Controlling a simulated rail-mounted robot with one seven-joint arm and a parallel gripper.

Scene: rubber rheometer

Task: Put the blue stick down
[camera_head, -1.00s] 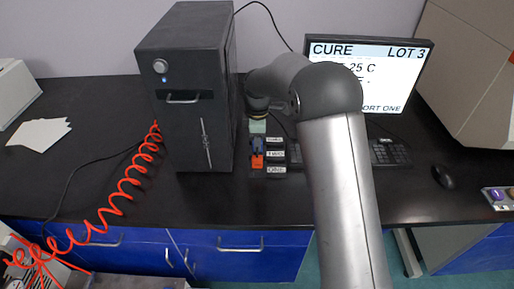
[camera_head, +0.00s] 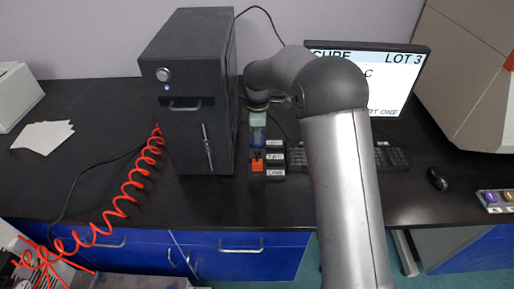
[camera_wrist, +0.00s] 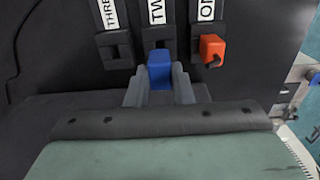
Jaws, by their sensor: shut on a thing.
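My gripper (camera_wrist: 160,92) is shut on the blue stick (camera_wrist: 160,70), with a grey finger on each side of it. The stick's blue end is in line with the holder slot labelled TWO (camera_wrist: 158,36); I cannot tell whether it touches the slot. In the head view the blue stick (camera_head: 258,138) shows just below my gripper (camera_head: 258,120), left of the holder's white labels (camera_head: 275,157). My arm hides part of this area.
An orange stick (camera_wrist: 212,47) sits at the slot labelled ONE; it also shows in the head view (camera_head: 257,164). A black machine (camera_head: 190,100) stands close on the left. A keyboard (camera_head: 390,157) and monitor (camera_head: 400,75) are on the right.

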